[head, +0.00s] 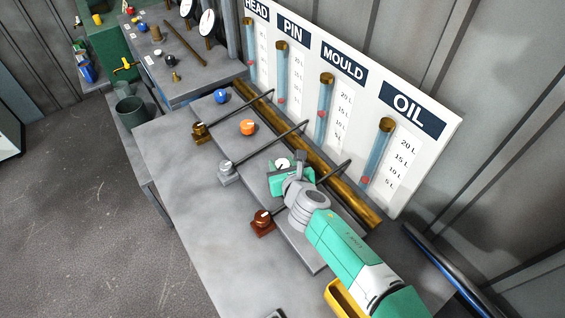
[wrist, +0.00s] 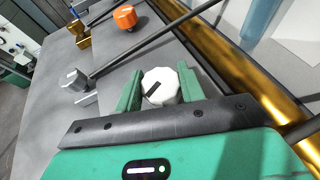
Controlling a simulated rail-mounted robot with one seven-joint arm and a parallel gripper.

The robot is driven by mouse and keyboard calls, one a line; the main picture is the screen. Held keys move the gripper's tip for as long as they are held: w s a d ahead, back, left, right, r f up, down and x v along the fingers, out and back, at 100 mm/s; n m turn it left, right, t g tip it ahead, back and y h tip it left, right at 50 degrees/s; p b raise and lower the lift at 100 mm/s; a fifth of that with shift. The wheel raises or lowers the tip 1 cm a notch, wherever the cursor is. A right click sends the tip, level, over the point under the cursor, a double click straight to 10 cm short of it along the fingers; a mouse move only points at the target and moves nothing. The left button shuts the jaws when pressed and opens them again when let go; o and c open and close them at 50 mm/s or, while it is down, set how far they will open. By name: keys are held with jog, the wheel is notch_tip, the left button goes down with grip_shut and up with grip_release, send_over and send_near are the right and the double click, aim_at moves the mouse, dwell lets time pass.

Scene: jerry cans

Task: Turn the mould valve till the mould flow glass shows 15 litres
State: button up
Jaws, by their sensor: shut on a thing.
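The MOULD flow glass (head: 325,98) is an upright blue tube with a brass cap on the white board. Its red float (head: 321,113) sits around the middle of its scale, but the exact reading is too small to tell. My gripper (head: 284,169) is shut on a white round knob (wrist: 160,87) on the grey plate, with a green finger on each side. The knob has a dark pointer bar, slanted in the wrist view. The white top (head: 282,164) also shows in the head view. I see no label on the knob, so its valve name cannot be told.
A blue knob (head: 221,96) and an orange knob (head: 247,127) stand further along the plate. Dark rods cross the bench near brass, grey and copper fittings. The OIL glass (head: 377,150) stands right of the MOULD glass. The near-left bench top (head: 185,180) is clear.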

jog(key=m+h+p, duration=0.2)
jog(key=m+h, duration=0.2)
jog(key=shift+a+r+t+h, duration=0.1)
jog(key=shift+t+h, duration=0.2)
jog(key=shift+h, duration=0.1)
jog(key=shift+m+g+h+p, duration=0.55)
jog(key=shift+m+h, duration=1.35)
jog(key=shift+h, duration=0.2)
jog(key=o, duration=1)
jog(key=shift+c, duration=0.2)
jog(key=p+v, duration=0.3)
jog(key=v, duration=0.4)
jog(key=shift+s+a+p, duration=0.2)
jog(key=shift+s+p, duration=0.15)
jog(key=shift+s, duration=0.05)
